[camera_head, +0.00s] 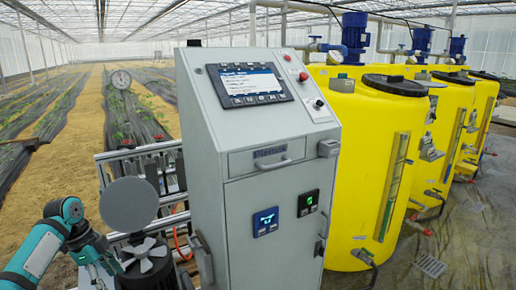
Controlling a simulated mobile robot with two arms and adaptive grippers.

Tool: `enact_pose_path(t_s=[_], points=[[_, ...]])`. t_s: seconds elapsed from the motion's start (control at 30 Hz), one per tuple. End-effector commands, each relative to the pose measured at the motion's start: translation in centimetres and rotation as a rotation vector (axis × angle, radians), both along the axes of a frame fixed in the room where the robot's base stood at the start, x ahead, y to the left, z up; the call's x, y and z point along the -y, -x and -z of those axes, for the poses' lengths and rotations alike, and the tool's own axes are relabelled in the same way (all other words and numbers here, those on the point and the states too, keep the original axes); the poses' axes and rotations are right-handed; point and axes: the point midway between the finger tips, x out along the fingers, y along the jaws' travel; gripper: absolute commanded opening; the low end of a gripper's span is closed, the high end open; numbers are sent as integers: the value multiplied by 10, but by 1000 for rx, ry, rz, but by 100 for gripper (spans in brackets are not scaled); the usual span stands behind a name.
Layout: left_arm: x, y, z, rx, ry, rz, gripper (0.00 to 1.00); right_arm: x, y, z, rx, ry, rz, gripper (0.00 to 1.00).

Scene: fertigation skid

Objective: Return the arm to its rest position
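My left arm, teal and dark grey, comes in from the lower left corner and bends at a rounded joint. My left gripper (108,264) seems to be at the arm's end, low in the picture beside a dark motor with a pale fan (145,256). It is small and overlaps the clutter there, so I cannot see whether its fingers are open or whether it touches anything. No held object can be made out. My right arm and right gripper are not in view.
A grey control cabinet (262,195) with a screen (249,85) stands in the centre, close to the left arm's right side. A grey disc (129,204) and metal pipe frame stand near the arm. Yellow tanks (365,150) fill the right. Planted rows lie behind left.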

Motion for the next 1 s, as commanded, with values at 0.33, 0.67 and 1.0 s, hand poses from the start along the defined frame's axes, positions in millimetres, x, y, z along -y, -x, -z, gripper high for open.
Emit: enact_pose_path(t_s=[0.33,0.67,1.0], points=[[78,53,104,-49,-118,-89,67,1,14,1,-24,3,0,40],[179,187,180,2,-129,-458,67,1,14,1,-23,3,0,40],[196,277,160,52,-74,-885,67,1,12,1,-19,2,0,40]])
